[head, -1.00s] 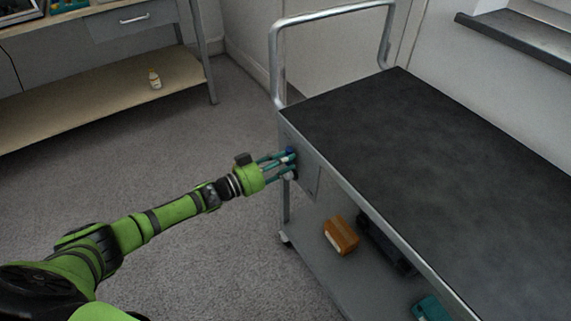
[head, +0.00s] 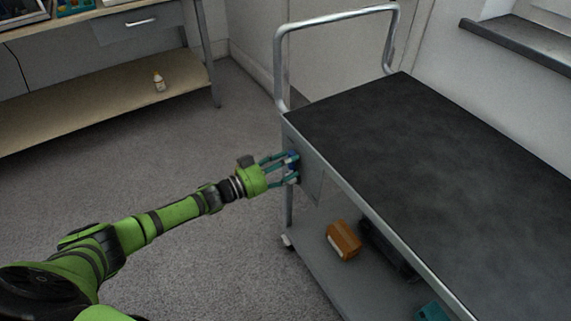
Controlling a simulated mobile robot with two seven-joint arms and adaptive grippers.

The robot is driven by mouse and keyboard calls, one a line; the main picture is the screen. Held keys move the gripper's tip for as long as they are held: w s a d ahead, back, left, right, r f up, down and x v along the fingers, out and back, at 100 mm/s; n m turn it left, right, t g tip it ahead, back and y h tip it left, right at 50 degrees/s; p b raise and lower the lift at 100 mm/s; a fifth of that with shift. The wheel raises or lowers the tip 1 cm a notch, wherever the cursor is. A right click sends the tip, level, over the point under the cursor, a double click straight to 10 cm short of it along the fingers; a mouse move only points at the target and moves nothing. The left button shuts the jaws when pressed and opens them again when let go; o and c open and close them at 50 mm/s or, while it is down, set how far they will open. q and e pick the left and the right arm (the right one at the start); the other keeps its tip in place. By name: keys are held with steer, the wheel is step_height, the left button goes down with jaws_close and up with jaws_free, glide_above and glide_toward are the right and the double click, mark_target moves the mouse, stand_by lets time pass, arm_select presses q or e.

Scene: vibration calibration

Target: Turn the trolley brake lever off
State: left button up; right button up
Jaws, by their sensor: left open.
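The trolley (head: 440,150) stands at the right, with a dark top and a grey metal frame. A small blue part, which looks like the brake lever (head: 292,158), shows on the plate at the trolley's near left corner. My left gripper (head: 290,167) is open at this plate, its teal fingers on either side of the blue part. The fingers partly hide the blue part, and I cannot tell whether they touch it. My right gripper is not in view.
The trolley's lower shelf holds an orange-brown box (head: 343,240), a dark object (head: 388,248) and a teal item (head: 432,312). A workbench (head: 100,104) with a small bottle (head: 159,82) on its lower shelf stands at the upper left. Carpet between them is clear.

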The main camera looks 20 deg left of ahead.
arm_select(q)
steer(key=v, duration=1.2)
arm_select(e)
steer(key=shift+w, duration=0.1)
